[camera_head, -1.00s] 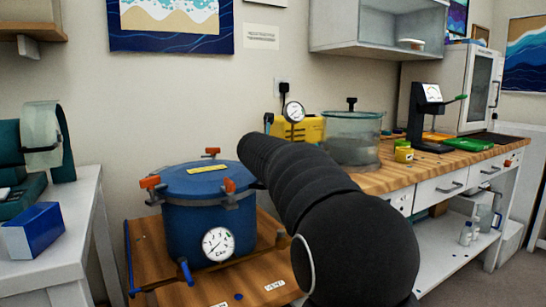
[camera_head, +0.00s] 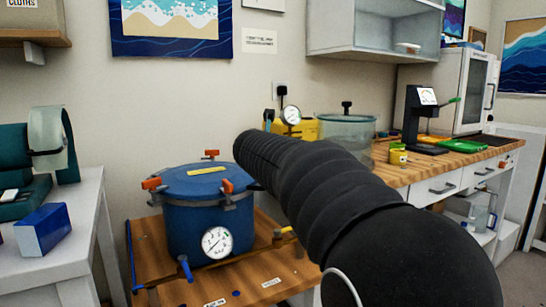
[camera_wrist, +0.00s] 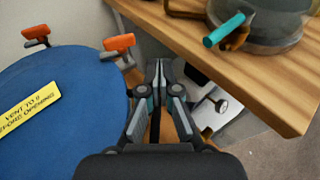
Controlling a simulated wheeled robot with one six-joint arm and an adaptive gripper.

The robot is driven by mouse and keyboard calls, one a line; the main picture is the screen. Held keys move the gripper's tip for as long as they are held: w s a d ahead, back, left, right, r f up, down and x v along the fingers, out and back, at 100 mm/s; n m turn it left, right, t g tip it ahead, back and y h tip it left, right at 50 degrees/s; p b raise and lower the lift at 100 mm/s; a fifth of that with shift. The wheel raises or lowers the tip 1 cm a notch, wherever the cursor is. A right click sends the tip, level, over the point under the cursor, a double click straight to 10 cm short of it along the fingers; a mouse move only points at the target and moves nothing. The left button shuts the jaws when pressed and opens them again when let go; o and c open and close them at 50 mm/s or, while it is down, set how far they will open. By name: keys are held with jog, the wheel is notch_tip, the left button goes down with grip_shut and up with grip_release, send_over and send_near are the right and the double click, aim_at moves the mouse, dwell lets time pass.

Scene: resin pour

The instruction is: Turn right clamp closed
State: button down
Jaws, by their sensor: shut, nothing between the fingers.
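The blue pressure pot (camera_head: 195,225) stands on a wooden board, with a blue lid and a yellow label. Orange-handled clamps show on its rim at the left (camera_head: 152,184) and back (camera_head: 211,154); my arm hides the right rim in the head view. In the wrist view, the lid (camera_wrist: 60,130) fills the left side. The right clamp's orange handle (camera_wrist: 120,42) sticks up at the lid's upper right edge, with another clamp (camera_wrist: 36,32) further left. My gripper (camera_wrist: 160,68) is shut and empty, just right of the right clamp, apart from it.
A wooden bench (camera_head: 432,170) runs right, bearing a clear chamber (camera_head: 346,135) and a yellow pump (camera_head: 306,128). In the wrist view, the bench edge (camera_wrist: 235,70) and a teal-handled valve (camera_wrist: 224,30) lie right of my gripper. A gauge (camera_head: 217,242) and blue valve (camera_head: 185,267) are on the pot's front.

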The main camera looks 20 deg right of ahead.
notch_tip(320, 180, up, 5)
jog(key=s+a+n+g+y+b, duration=0.1)
jog(key=n+g+y, duration=0.15)
jog(key=n, duration=0.85)
jog(key=s+a+n+g+y, duration=0.1)
jog(key=n+y, duration=0.2)
jog(key=n, duration=0.8)
jog(key=w+d+r+x, duration=0.1)
jog(key=w+r+x, duration=0.1)
jog(key=x, duration=1)
jog(key=shift+w+d+f+m+p, duration=0.2)
jog(key=shift+m+p, duration=0.1)
jog(key=shift+p, duration=0.1)
